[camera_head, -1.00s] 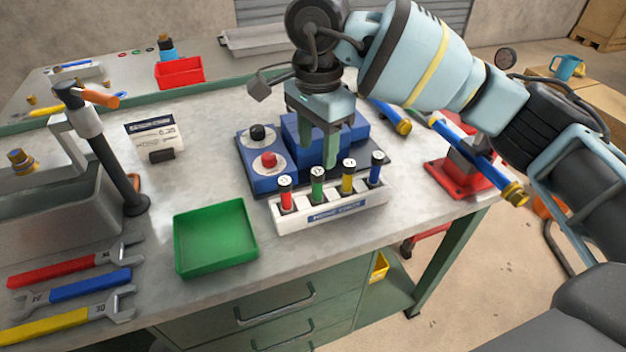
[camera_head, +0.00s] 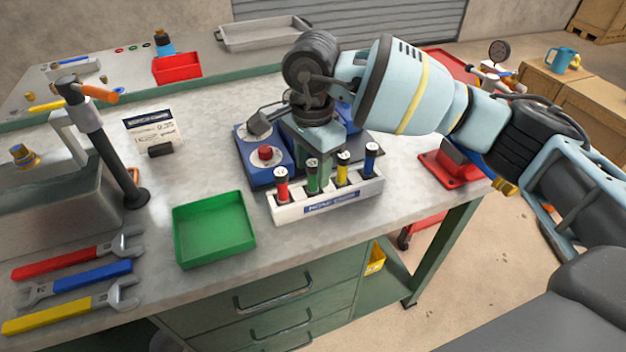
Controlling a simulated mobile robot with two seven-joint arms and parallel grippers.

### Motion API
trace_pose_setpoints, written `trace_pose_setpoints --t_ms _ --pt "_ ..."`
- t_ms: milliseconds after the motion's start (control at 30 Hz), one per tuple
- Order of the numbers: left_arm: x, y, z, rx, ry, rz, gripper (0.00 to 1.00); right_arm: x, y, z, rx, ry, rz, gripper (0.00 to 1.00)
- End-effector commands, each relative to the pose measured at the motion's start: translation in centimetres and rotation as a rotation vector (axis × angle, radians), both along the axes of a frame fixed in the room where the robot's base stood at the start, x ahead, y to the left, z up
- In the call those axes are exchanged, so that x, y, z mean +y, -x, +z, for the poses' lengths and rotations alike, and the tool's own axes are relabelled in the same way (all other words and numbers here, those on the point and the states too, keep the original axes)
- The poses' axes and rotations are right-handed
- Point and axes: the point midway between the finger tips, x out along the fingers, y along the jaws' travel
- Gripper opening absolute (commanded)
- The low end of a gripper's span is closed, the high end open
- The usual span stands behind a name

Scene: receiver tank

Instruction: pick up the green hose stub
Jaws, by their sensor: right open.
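The green hose stub (camera_head: 312,178) stands upright in the white labelled rack (camera_head: 330,203), second from the left. A red stub (camera_head: 281,187) stands to its left; a yellow one (camera_head: 342,168) and a blue one (camera_head: 370,162) stand to its right. My left gripper is not in view.
A blue box with a red button (camera_head: 265,154) stands just behind the rack. An empty green tray (camera_head: 214,229) lies to the left. Several wrenches (camera_head: 75,282) lie front left. A red-based stand (camera_head: 450,170) is at the bench's right edge.

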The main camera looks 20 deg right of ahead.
Motion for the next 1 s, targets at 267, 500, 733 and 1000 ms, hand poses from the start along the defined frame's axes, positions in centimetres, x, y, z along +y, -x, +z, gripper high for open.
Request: trace_pose_setpoints --t_ms 267,500,733,1000 --pt "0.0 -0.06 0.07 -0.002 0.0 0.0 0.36 -0.03 0.01 -1.07 0.0 0.0 0.0 0.48" --pt "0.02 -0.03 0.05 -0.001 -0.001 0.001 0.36 -0.03 0.01 -1.04 0.0 0.0 -0.001 0.22" --pt "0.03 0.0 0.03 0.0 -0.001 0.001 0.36 -0.01 0.01 -1.0 0.0 0.0 0.0 0.0" --pt "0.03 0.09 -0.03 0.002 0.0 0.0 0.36 0.01 -0.03 -0.39 -0.002 -0.001 0.0 0.0"
